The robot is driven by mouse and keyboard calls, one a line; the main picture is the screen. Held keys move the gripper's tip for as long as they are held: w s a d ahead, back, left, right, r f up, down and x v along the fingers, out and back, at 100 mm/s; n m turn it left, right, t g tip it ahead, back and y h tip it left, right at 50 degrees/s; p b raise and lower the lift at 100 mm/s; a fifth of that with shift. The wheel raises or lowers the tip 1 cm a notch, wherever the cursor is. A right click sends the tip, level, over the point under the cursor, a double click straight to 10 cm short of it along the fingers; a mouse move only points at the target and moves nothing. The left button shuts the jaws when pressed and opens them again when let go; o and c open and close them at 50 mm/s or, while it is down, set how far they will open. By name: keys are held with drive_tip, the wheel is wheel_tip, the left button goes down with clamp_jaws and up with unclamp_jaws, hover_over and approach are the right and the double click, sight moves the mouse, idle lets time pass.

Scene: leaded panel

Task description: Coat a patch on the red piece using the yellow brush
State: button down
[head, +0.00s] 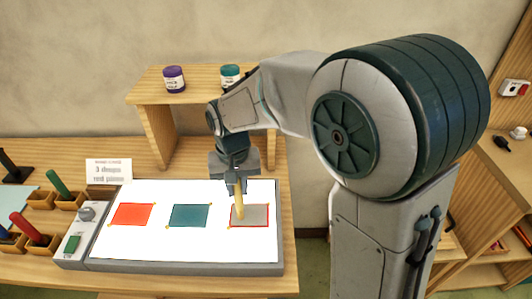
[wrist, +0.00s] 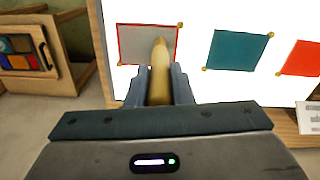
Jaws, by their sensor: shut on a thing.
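My gripper (head: 235,186) is shut on the yellow brush (head: 239,202), which points down over the right-hand square on the lit panel. That square, a red piece (head: 265,208), shows a thin red border around a large grey area. In the wrist view the brush (wrist: 160,75) stands between the fingers (wrist: 160,88), in front of the grey area of the red piece (wrist: 134,42). I cannot tell whether its tip touches the surface. A teal piece (head: 188,216) lies in the middle and an orange-red piece (head: 132,214) at the left.
The white light panel (head: 150,246) has a control box with a knob (head: 86,214) at its left. Wooden holders with green (head: 58,184) and red (head: 28,228) handled tools stand further left. Purple (head: 174,79) and teal (head: 229,76) jars sit on a shelf behind. A sign (head: 109,171) stands behind the panel.

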wheel_tip(320, 180, up, 3)
drive_tip(key=shift+s+d+r+p, duration=0.1)
drive_tip(key=shift+d+p, duration=0.05)
drive_tip(key=shift+p, duration=0.35)
drive_tip(key=shift+r+p, duration=1.75)
drive_tip(key=shift+r, duration=0.55)
